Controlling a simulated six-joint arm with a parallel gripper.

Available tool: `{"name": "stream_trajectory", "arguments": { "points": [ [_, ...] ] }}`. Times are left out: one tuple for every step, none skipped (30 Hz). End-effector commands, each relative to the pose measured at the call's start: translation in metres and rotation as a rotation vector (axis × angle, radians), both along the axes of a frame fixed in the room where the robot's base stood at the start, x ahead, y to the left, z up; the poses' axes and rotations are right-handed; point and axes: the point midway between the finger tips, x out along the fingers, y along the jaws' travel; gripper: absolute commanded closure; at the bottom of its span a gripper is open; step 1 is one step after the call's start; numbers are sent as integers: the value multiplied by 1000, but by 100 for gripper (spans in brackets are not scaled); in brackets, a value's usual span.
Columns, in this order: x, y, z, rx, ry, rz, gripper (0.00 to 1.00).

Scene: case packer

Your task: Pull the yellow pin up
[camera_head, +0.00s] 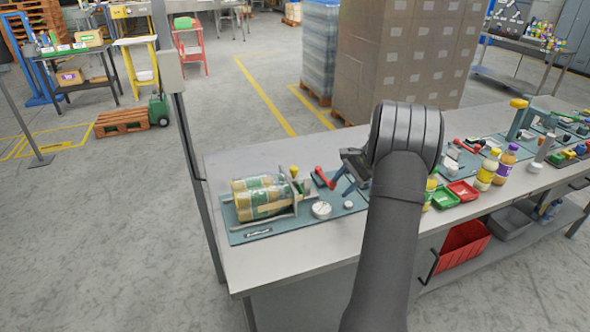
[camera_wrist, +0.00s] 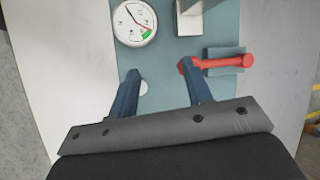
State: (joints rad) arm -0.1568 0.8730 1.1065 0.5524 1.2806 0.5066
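A small yellow piece (camera_head: 293,171), possibly the yellow pin, shows at the right end of the bottle fixture in the head view; it is too small to be sure. The fixture holds yellow-capped bottles (camera_head: 258,197) lying on their sides on a blue-green mat (camera_head: 240,237). My gripper (camera_head: 344,173) is right of the fixture, apart from the yellow piece. In the wrist view my gripper (camera_wrist: 160,70) is open, with nothing held between its fingers. The right fingertip overlaps the end of a red lever (camera_wrist: 222,62); contact cannot be told. No yellow pin shows in the wrist view.
A round gauge (camera_wrist: 134,22) and a white button (camera_wrist: 143,88) sit on the mat near the fingers. The red lever (camera_head: 323,178) stands beside my gripper. Red and green trays (camera_head: 462,192) and upright bottles are to the right. The table's front left is bare.

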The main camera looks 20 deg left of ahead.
Motion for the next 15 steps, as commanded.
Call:
{"name": "stream_trajectory", "arguments": {
  "points": [
    [-9, -2, -2, 50, 54, -38, 55],
    [-13, -1, -1, 83, 84, -60, 55],
    [-19, -1, -1, 129, 127, -91, 55],
    [-23, -1, 0, 164, 161, -117, 55],
    [-28, -1, 1, 202, 197, -143, 55],
    [-33, -1, 4, 256, 245, -180, 55],
    [-37, -1, 6, 300, 284, -210, 55],
    [-40, -1, 8, 343, 325, -241, 55],
    [-44, -1, 11, 402, 376, -282, 55],
    [-46, -1, 13, 443, 414, -312, 55],
    [-48, -2, 15, 483, 452, -340, 55],
    [-50, -3, 18, 536, 499, -379, 55],
    [-50, -4, 21, 574, 535, -407, 55],
    [-51, -5, 23, 612, 568, -433, 55],
    [-51, -7, 26, 659, 612, -467, 55]
  ]
}}
